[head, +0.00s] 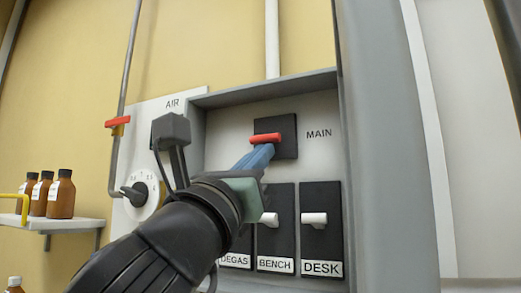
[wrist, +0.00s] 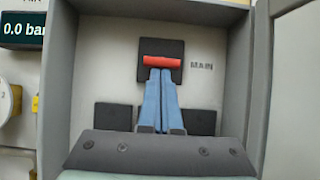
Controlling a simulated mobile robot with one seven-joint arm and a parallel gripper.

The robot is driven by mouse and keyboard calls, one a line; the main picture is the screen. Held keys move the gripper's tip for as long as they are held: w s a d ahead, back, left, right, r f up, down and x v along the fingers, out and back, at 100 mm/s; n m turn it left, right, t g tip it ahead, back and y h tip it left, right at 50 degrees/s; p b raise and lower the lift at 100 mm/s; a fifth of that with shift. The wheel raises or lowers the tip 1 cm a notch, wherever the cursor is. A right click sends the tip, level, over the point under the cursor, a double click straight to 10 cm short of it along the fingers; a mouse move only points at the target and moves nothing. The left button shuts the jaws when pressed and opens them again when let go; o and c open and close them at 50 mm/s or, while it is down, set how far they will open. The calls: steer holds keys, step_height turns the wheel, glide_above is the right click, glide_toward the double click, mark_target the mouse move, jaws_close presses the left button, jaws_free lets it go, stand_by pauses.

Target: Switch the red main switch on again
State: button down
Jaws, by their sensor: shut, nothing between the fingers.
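The red main switch (head: 265,139) sits on a dark square plate beside the label MAIN, inside a grey recessed box. Its red handle lies level across the plate. It also shows in the wrist view (wrist: 162,61), straight ahead of the fingertips. My gripper (head: 264,150) is shut with its blue fingers together and empty. In the wrist view its fingertips (wrist: 160,72) are right below the red handle, at or very near its lower edge. I cannot tell whether they touch it.
Below are dark switches with white levers, labelled DEGAS, BENCH (head: 269,219) and DESK (head: 314,219). The box's grey walls (wrist: 240,90) surround the fingers. To the left are an AIR panel with a dial (head: 137,194), a red valve handle (head: 118,122) and a shelf of brown bottles (head: 61,195).

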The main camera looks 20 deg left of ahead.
steer(key=shift+r, duration=0.2)
steer(key=s+r+g+p, duration=0.1)
steer(key=p, duration=0.2)
steer(key=shift+r+g+p, duration=0.25)
steer(key=shift+g+p, duration=0.1)
steer(key=shift+g, duration=0.05)
steer(key=shift+f, duration=0.15)
steer(key=shift+f, duration=0.1)
